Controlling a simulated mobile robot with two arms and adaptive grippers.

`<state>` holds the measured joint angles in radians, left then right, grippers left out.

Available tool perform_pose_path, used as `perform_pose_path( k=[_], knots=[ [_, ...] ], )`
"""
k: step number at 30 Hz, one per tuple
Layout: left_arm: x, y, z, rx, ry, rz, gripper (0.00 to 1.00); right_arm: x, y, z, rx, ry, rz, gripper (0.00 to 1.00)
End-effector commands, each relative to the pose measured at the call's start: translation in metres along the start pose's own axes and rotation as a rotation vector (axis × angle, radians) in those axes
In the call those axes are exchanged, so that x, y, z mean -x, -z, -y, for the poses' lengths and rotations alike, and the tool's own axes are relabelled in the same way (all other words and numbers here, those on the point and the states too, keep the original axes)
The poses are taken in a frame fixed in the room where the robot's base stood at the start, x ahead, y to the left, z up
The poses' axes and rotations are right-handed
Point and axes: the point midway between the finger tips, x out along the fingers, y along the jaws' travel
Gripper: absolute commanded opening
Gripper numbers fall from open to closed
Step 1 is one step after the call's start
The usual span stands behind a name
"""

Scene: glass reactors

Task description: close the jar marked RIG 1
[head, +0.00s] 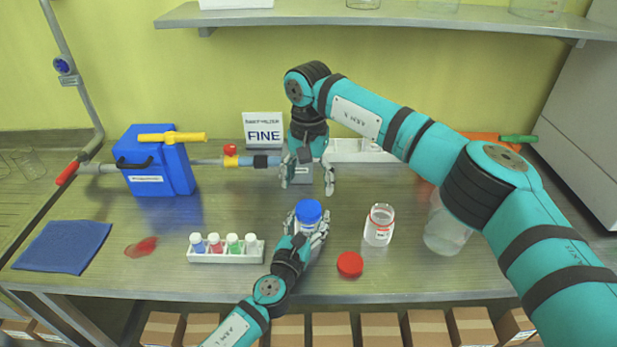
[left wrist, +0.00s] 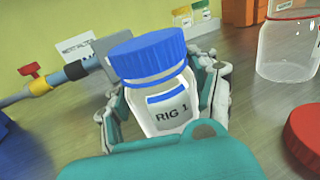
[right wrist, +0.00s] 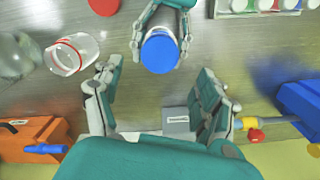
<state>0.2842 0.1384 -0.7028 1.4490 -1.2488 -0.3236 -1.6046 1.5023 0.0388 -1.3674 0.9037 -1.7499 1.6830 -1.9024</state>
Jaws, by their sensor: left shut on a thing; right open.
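The jar marked RIG 1 (left wrist: 165,108) is white with a blue lid (left wrist: 148,54) on its mouth. I cannot tell how tightly the lid sits. The blue lid also shows in the head view (head: 308,212) and the right wrist view (right wrist: 159,53). My left gripper (head: 312,236) is shut around the jar's body and the jar stands upright in it at the bench's middle. My right gripper (head: 308,186) is open and empty, behind the jar, fingers pointing down. In the right wrist view the right gripper (right wrist: 165,100) has the lid beyond its spread fingers.
An open clear jar (head: 379,226) and a red lid (head: 350,264) are right of the held jar. A vial rack (head: 226,257) stands left. Behind are a blue valve box (head: 155,165), a pipe and a FINE sign (head: 263,131). A large glass vessel (head: 445,228) stands right.

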Motion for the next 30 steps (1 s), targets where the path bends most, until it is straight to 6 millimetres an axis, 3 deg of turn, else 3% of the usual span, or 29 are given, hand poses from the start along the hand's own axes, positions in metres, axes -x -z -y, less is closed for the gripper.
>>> perform_pose_path(
  k=[9,15,26,30],
  knots=[
    [0.000,0.000,0.000,0.000,0.000,0.000,0.00,-0.049,-0.001,-0.001,-0.001,-0.002,0.004,0.74],
    [0.000,0.000,0.000,0.000,0.000,-0.001,0.00,-0.070,0.000,0.000,-0.002,-0.001,0.002,0.74],
    [0.000,0.000,0.000,0.000,0.000,-0.001,0.00,-0.075,0.000,0.000,-0.001,-0.001,0.001,0.74],
    [0.000,0.000,0.000,0.000,0.000,-0.001,0.00,-0.075,0.000,0.000,-0.001,-0.001,0.001,0.60]
  ],
)
